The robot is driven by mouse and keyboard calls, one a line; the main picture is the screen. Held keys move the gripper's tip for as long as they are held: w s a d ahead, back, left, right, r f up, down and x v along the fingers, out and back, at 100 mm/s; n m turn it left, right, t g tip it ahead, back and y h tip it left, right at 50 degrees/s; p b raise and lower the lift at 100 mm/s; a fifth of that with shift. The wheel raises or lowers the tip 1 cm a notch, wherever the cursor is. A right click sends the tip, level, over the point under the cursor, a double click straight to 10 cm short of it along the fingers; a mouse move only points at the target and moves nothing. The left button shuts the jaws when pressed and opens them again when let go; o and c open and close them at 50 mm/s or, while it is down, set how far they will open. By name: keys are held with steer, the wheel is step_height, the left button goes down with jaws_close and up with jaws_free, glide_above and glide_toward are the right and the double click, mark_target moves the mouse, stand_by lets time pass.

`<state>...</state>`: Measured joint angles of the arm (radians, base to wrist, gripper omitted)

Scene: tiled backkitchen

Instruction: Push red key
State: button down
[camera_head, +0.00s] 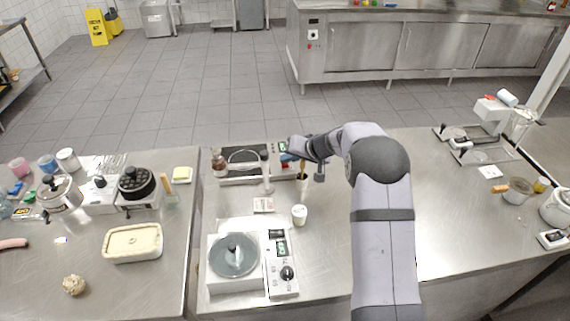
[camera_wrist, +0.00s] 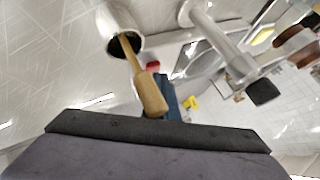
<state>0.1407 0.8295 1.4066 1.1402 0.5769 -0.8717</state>
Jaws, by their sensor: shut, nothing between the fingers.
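A small red patch (camera_wrist: 153,66), which looks like the red key, shows in the wrist view just beyond a wooden handle. In the head view the key is too small or hidden to make out. My gripper (camera_head: 288,159) is at the right end of a steel appliance (camera_head: 238,182) at the back edge of the middle counter. In the wrist view my gripper's dark blue fingers (camera_wrist: 167,95) are together and empty, partly behind the wooden handle, pointing towards the red patch. I cannot tell whether they touch it.
A wooden-handled tool (camera_wrist: 150,98) stands in a pale container (camera_wrist: 109,17), close in front of the fingers. A white cup (camera_head: 299,216) and a hotplate device (camera_head: 282,284) stand nearer the front. Bare counter (camera_head: 330,240) lies to the cup's right.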

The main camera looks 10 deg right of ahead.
mark_target(288, 166)
steer(key=shift+r, duration=0.1)
stand_by(0.3)
steer(key=shift+r, duration=0.7)
steer(key=shift+r+p, duration=1.5)
steer(key=shift+r, duration=1.5)
steer(key=s+d+f+g+h, duration=0.1)
steer(key=s+g, duration=0.1)
steer(key=s, duration=1.2)
steer(key=s+d+f+n+g+h, duration=0.1)
steer(key=s+f+g+h, duration=0.1)
steer(key=s, duration=1.2)
steer(key=s+d+f+g+h, duration=0.1)
steer(key=s+g+h, duration=0.1)
steer(key=s, duration=1.2)
steer(key=shift+s+d+f+n+g, duration=0.25)
steer(key=shift+n+g, duration=0.15)
steer(key=shift+g, duration=0.3)
